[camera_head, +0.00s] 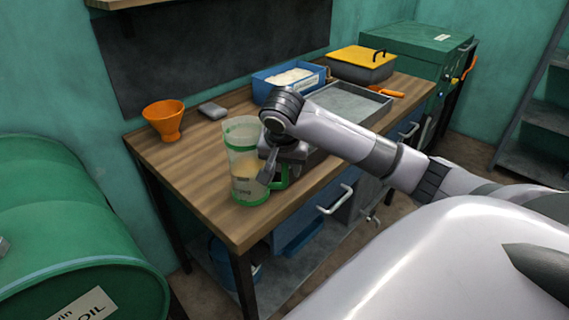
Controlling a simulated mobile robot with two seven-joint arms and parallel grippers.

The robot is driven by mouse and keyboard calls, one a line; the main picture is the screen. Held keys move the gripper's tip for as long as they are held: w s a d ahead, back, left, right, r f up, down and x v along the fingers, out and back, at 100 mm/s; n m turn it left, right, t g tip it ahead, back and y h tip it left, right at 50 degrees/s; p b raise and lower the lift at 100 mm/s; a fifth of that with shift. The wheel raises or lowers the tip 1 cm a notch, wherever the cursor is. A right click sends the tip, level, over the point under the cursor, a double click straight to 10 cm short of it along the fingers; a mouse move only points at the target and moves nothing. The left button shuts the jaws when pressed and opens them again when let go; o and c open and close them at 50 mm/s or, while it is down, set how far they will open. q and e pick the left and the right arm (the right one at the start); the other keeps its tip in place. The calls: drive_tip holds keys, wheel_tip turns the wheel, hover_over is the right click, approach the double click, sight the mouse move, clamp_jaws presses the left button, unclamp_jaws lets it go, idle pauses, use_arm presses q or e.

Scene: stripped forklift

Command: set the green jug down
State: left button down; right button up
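The green jug (243,162) is a clear measuring jug with a green rim, green base and green handle. It is upright at the front left of the wooden workbench (203,178), close to the front edge. Its base appears to be on the bench top or just above it; I cannot tell which. My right gripper (272,172) is at the jug's right side, by the handle, and hides part of it. Whether its fingers are closed on the handle is not clear. My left gripper is not in view.
An orange funnel (164,119) and a small grey block (212,111) are behind the jug. A grey tray (347,103), a blue bin (288,79) and a yellow-lidded box (361,63) stand farther right. A green oil drum (68,235) is at left. The bench's left front is clear.

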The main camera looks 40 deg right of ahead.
drive_tip(key=shift+r, duration=0.1)
drive_tip(key=shift+v, duration=5.95)
drive_tip(key=w+a+f+n+t+y, duration=0.15)
drive_tip(key=a+f+n+y, duration=0.25)
drive_tip(key=a+f, duration=0.55)
drive_tip(key=a+f+n+t+y, duration=0.25)
drive_tip(key=a+f+n, duration=0.25)
drive_tip(key=a+f, duration=0.45)
drive_tip(key=s+d+f+n+t, duration=0.3)
drive_tip(key=s+d+f+n, duration=0.1)
drive_tip(key=s+f, duration=1.1)
drive_tip(key=shift+s+d+h, duration=0.2)
drive_tip(key=shift+s+h, duration=0.2)
drive_tip(key=shift+h, duration=0.05)
